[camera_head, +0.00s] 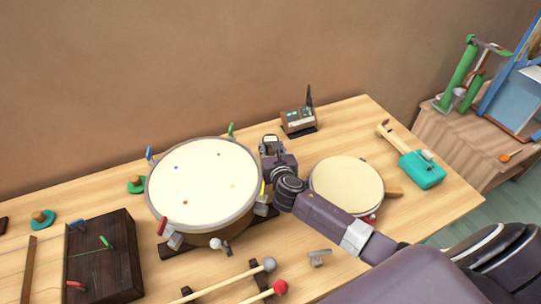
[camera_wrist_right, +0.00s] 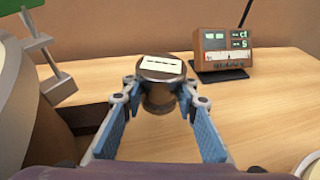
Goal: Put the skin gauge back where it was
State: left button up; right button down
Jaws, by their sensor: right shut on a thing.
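The skin gauge appears to be the dark round piece with a white marked label (camera_wrist_right: 161,67) in the right wrist view. My right gripper (camera_wrist_right: 158,94) is shut on it, with a blue-padded finger on each side. In the head view the right gripper (camera_head: 270,149) is just right of the large drum (camera_head: 205,180), near its back right rim, with the gauge (camera_head: 270,138) at its tip. The gauge looks upright; I cannot tell whether its base touches the table. My left gripper is not in view.
A small display box with an antenna (camera_head: 298,121) stands behind the gripper. A smaller drum (camera_head: 346,186) is to the right, beside a hammer (camera_head: 398,139) and a teal box (camera_head: 421,169). Mallets (camera_head: 240,274) lie in front. Bare table (camera_head: 345,130) lies right of the display box.

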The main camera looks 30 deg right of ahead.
aim_at(271, 154)
notch_tip(271, 154, down, 4)
jog(key=shift+r+b, duration=0.1)
jog(key=shift+b, duration=0.35)
jog(key=c, duration=2)
grip_release()
jog(key=shift+f, duration=0.2)
jog(key=o, duration=0.5)
jog(key=shift+r, duration=0.1)
jog(key=shift+s+r, duration=0.15)
jog(key=v, duration=0.7)
jog(key=shift+s+a, duration=0.1)
jog(key=shift+s, duration=0.05)
